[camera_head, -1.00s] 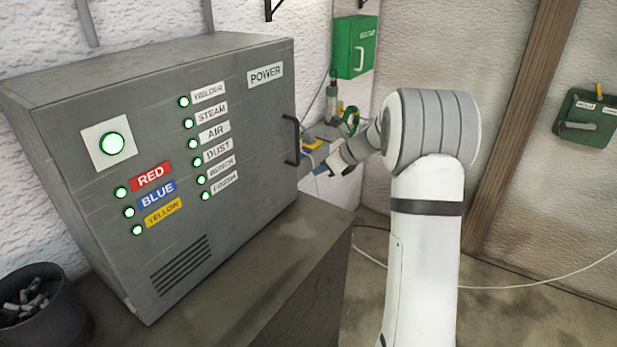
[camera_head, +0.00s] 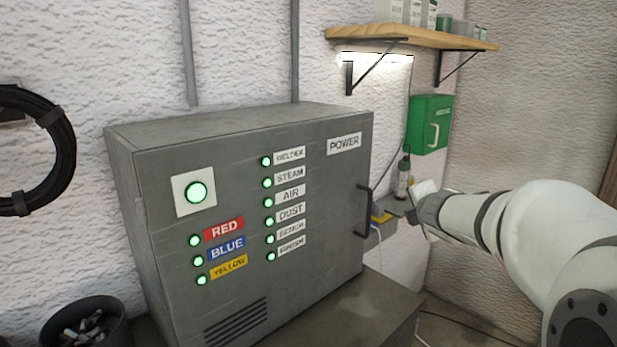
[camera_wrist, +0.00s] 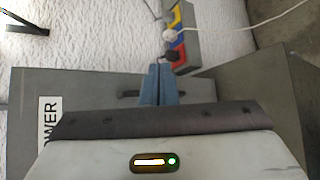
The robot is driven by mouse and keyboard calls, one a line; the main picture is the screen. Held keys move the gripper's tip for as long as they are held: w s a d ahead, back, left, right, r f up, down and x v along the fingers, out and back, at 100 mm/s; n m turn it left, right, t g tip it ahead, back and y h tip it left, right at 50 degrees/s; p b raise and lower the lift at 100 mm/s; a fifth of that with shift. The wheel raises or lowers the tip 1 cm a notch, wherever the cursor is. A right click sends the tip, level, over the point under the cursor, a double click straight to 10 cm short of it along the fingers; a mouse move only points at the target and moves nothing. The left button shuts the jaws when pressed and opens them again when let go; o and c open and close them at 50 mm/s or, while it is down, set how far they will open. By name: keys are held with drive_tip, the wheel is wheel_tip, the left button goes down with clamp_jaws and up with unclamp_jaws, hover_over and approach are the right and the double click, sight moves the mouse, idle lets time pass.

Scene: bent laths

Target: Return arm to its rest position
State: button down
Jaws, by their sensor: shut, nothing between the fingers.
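My arm reaches in from the right in the head view, and my gripper (camera_head: 418,222) is at its end, just right of the power cabinet's handle in the picture. In the wrist view my gripper's blue fingers (camera_wrist: 160,80) are together with nothing between them. They show in front of the grey power cabinet (camera_wrist: 75,85) and its dark handle, apart from or touching it I cannot tell. In the head view the power cabinet (camera_head: 150,200) stands on a bench with all its visible lamps lit green.
A socket block (camera_wrist: 183,40) with coloured parts and plugged cables lies beyond the fingers. A green wall box (camera_head: 431,125) and a wooden shelf (camera_head: 400,38) are on the back wall. A dark bin (camera_head: 85,305) stands at lower left, below a hose coil (camera_head: 62,150).

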drive_tip(key=s+a+f+m+g, duration=0.3)
drive_tip(key=s+f+m, duration=0.2)
drive_tip(key=s, duration=0.5)
drive_tip(key=s+a+f+m+g+y, duration=0.1)
drive_tip(key=s+a+f+m+g, duration=0.2)
drive_tip(key=s+m, duration=0.6)
drive_tip(key=s+a+f+m+g+b, duration=0.1)
drive_tip(key=s+a+f+m+g, duration=0.2)
drive_tip(key=s+f+m, duration=0.4)
drive_tip(key=s+a, duration=0.1)
drive_tip(key=s, duration=0.3)
drive_tip(key=shift+s+g+y, duration=0.35)
drive_tip(key=shift+g+y, duration=0.05)
drive_tip(key=shift+f, duration=0.1)
